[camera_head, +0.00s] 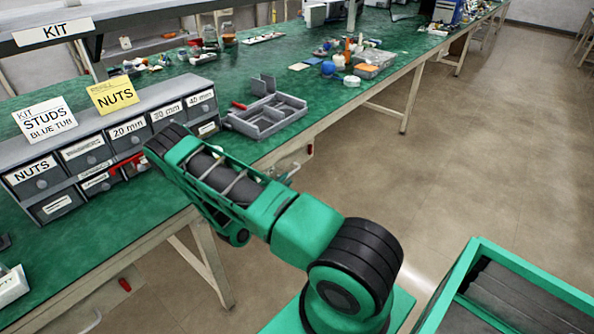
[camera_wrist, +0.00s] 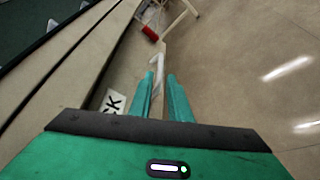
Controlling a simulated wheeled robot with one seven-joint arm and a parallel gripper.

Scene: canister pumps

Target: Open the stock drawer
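The wrist view looks down along the bench side, with a beige front face (camera_wrist: 75,65) at the left. A white label (camera_wrist: 113,102) on it ends in "CK"; the rest is hidden by my gripper. I take this face to be the stock drawer, and cannot tell how far it stands out. A pale curved bar (camera_wrist: 157,66), like a handle, lies at and between my fingertips. My gripper (camera_wrist: 160,78) has its two green fingers a little apart, and I see no clear contact. In the head view my arm hides the drawer front.
A green bench (camera_head: 110,220) carries a cabinet of labelled small drawers (camera_head: 85,152) and an open grey divided tray (camera_head: 266,116). A red piece (camera_head: 310,150) hangs below the bench edge. A green-rimmed bin (camera_head: 535,272) is at the lower right. The floor (camera_head: 470,130) right of the bench is clear.

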